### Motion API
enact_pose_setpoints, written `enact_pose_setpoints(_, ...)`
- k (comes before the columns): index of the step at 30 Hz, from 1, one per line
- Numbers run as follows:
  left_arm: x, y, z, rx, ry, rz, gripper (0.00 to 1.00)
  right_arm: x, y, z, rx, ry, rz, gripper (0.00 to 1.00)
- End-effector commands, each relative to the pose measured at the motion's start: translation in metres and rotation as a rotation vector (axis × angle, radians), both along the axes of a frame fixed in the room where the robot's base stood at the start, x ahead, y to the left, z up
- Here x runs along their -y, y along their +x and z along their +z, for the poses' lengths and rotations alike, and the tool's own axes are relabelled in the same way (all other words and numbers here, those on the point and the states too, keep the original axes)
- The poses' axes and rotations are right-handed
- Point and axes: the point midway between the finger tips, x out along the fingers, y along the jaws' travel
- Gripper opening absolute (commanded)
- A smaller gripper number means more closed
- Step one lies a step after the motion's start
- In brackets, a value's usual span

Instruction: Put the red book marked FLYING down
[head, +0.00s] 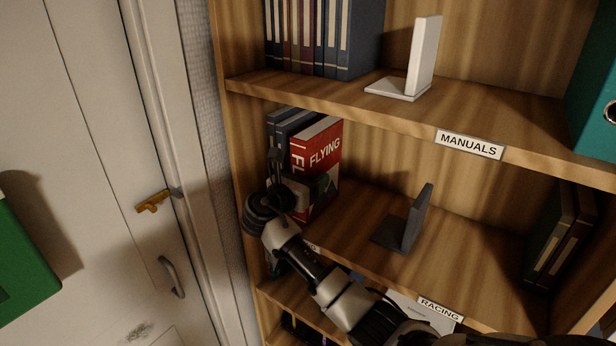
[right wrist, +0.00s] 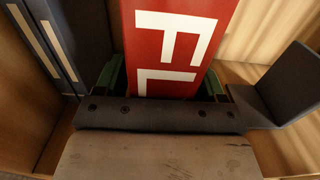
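The red book marked FLYING (head: 318,150) stands upright on the middle shelf at its left end, beside dark blue books (head: 285,122). My right gripper (head: 283,175) is in front of its spine. In the right wrist view the red spine (right wrist: 172,45) with white letters lies between my green-tipped right fingers (right wrist: 165,82). The fingers sit close against both sides of the book, and the gripper looks shut on it. My arm covers the lower spine in the head view, and the book's bottom edge is partly hidden. My left gripper is not in view.
A dark grey bookend (head: 408,225) stands to the right on the same shelf, with bare wood between. The shelf marked MANUALS (head: 400,113) is above. Dark books (head: 560,235) stand far right. A white door (head: 95,130) and a green object (head: 20,265) are at left.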

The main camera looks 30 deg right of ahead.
Motion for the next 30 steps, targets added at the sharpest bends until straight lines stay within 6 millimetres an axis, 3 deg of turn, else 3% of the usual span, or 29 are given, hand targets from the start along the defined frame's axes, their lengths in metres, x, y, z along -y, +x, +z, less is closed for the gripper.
enact_pose_setpoints(8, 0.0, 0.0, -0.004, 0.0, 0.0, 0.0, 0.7, -0.006, -0.002, 0.001, 0.002, 0.001, 0.002, 0.7)
enact_pose_setpoints(21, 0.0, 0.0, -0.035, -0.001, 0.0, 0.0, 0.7, -0.086, -0.035, -0.001, 0.003, 0.002, 0.002, 0.7)
enact_pose_setpoints(30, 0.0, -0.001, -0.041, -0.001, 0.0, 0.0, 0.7, -0.111, -0.046, 0.002, 0.002, 0.001, 0.001, 0.7)
